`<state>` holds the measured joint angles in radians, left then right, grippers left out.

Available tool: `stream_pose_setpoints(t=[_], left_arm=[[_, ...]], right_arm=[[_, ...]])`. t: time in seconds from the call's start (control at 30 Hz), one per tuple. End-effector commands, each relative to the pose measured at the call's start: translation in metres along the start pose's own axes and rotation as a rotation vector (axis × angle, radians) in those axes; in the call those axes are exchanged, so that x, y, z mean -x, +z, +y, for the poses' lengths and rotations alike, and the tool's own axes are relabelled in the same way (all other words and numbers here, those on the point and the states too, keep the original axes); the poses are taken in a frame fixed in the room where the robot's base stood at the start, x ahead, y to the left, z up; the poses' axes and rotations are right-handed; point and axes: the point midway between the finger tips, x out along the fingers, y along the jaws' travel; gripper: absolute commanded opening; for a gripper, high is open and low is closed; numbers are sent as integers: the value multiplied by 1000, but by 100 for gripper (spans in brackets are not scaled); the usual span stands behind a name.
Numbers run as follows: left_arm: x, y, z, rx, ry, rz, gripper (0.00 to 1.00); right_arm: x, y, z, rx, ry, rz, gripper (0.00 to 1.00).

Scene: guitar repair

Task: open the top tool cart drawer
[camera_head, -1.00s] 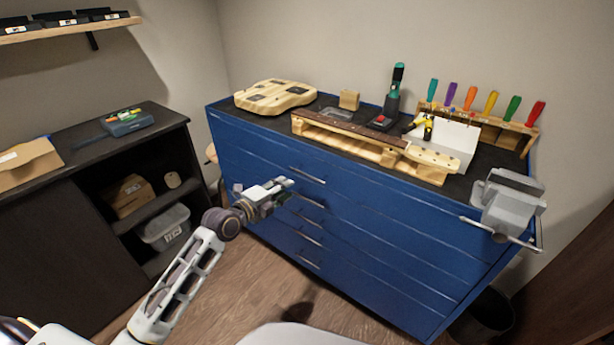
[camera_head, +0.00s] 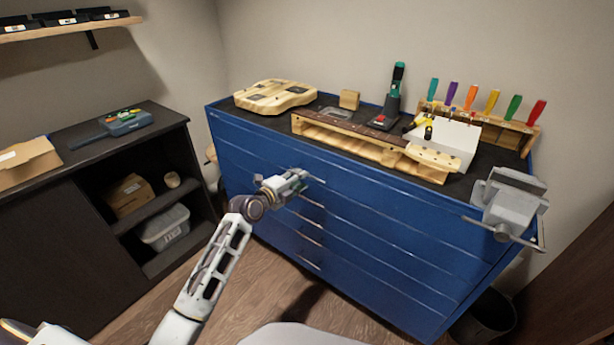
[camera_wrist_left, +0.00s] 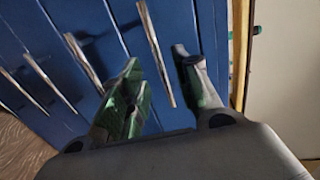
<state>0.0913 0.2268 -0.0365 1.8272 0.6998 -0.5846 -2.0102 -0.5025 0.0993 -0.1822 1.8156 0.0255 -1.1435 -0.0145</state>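The blue tool cart (camera_head: 375,235) stands against the wall with its drawers closed. Its uppermost visible drawer handle (camera_wrist_left: 156,52) is a thin metal bar. My left gripper (camera_head: 301,179) is at the cart's front by this handle and partly covers it in the head view. In the left wrist view the left gripper (camera_wrist_left: 160,75) is open, with the handle lying between its two spread fingers. I cannot tell whether either finger touches the bar.
On the cart top lie a wooden guitar body (camera_head: 275,96), a neck on a wooden support (camera_head: 350,140), a screwdriver rack (camera_head: 490,118) and a grey vise (camera_head: 508,203). A dark cabinet (camera_head: 60,225) stands left. Wooden floor (camera_head: 265,290) shows between them.

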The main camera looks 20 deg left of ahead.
Motion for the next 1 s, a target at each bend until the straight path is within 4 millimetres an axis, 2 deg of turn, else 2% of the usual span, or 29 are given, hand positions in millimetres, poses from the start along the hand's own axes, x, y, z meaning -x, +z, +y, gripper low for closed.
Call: stream_pose_setpoints(t=[0.5, 1.0], left_arm=[[-45, 0, 0, 1, 0, -1, 32], [-53, 0, 0, 0, 0, 0, 32]], right_arm=[[15, -1, -4, 1, -8, -9, 96], [19, -4, -5, 1, -10, -6, 96]])
